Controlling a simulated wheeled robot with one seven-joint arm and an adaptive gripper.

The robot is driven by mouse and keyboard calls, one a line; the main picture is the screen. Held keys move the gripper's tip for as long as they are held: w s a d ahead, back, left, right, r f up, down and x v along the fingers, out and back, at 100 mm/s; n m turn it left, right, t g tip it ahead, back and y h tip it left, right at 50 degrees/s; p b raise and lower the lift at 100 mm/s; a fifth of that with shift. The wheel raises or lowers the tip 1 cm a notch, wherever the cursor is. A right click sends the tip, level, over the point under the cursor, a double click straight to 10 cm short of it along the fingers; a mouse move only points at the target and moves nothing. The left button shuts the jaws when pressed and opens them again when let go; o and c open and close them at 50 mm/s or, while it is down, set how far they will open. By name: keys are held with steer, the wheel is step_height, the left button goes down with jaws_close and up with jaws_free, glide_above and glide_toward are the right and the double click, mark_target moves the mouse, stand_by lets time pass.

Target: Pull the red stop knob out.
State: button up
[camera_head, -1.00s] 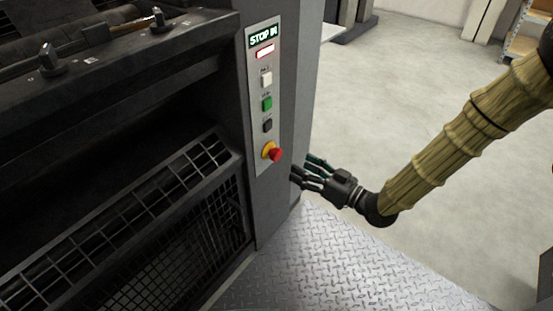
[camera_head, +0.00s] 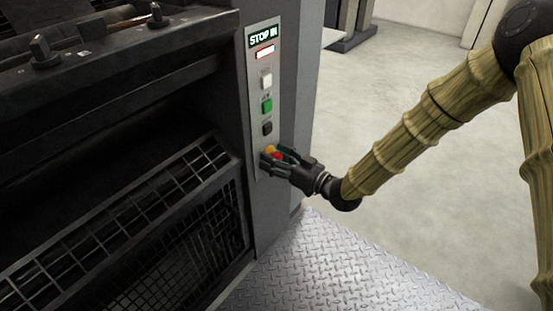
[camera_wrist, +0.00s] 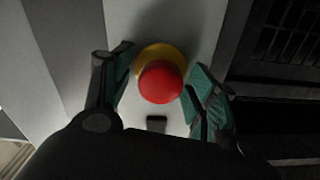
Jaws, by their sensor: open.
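The red stop knob (camera_wrist: 160,82) sits on a yellow collar (camera_wrist: 166,54) low on the grey control panel (camera_head: 257,95). In the head view the knob (camera_head: 277,155) is partly hidden by my fingers. My gripper (camera_head: 272,158) is at the knob, with its fingers on either side of it. In the wrist view my gripper (camera_wrist: 160,90) is open, with a teal-padded finger to the left and others to the right of the knob. Gaps show between the fingers and the knob there. A display (camera_head: 263,37) at the panel's top reads "STOP IN".
A dark mesh guard (camera_head: 170,240) lies to the left. Open floor (camera_head: 385,110) is to the right.

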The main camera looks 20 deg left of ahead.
steer(key=shift+c, duration=0.2)
jaws_close()
steer(key=shift+s+d+r+p, duration=0.1)
steer(key=shift+s+d+p, duration=0.15)
steer(key=shift+d+p, duration=0.45)
steer(key=shift+s+d+f, duration=0.1)
steer(key=shift+d+f, duration=0.05)
steer(key=shift+f, duration=0.05)
steer(key=shift+o, duration=0.2)
jaws_free()
steer(key=shift+d, duration=0.15)
steer(key=v, duration=1.1)
steer(key=shift+s+d, duration=0.2)
steer(key=shift+d, duration=0.15)
